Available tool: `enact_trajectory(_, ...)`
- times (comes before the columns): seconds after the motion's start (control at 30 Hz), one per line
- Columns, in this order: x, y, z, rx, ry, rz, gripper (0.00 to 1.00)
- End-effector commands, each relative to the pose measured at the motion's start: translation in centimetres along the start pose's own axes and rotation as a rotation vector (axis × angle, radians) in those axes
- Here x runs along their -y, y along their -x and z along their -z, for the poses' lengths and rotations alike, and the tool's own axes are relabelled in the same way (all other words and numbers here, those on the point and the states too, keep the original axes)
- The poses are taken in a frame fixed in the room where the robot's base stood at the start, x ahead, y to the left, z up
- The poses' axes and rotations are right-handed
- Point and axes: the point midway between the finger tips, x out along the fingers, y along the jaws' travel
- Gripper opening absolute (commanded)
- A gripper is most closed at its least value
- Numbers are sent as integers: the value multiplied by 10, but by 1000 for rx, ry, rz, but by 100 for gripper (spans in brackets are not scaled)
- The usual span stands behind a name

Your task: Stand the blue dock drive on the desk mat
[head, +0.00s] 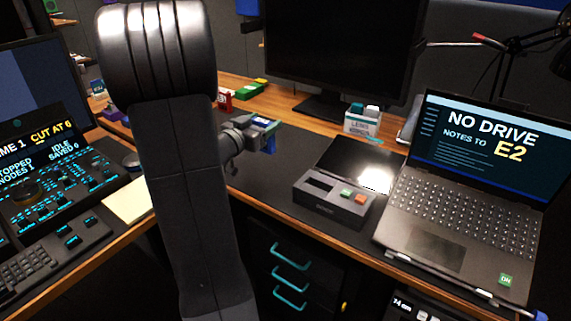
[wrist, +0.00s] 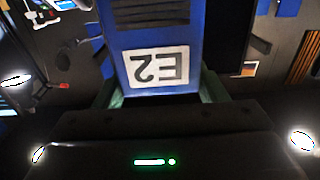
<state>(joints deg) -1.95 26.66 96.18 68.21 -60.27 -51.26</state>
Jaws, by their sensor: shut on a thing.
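My gripper (head: 264,127) is shut on the blue dock drive (head: 270,143), which it holds over the dark desk mat (head: 262,186). In the head view the drive is small and partly hidden by the gripper. I cannot tell how far it is above the mat. In the wrist view the blue drive (wrist: 128,72) fills the top middle, between the fingers of my gripper (wrist: 160,92). Its white label reads E2, upside down. A black dock (head: 322,211) with a dark slot and green and orange-red pieces on top stands on the mat to the right.
An open laptop (head: 440,205) reading "NO DRIVE, NOTES TO E2" stands right of the dock. A white lens box (head: 362,122) and a monitor (head: 335,45) are behind. A control console (head: 55,185) is at left. The mat left of the dock looks clear.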

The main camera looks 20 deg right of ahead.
Motion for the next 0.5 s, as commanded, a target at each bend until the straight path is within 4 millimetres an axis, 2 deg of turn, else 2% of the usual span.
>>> enact_trajectory(0.2, 0, 0, -44, 4, 5, -4, 40)
enact_trajectory(0.5, 0, 0, -71, 3, 3, -3, 40)
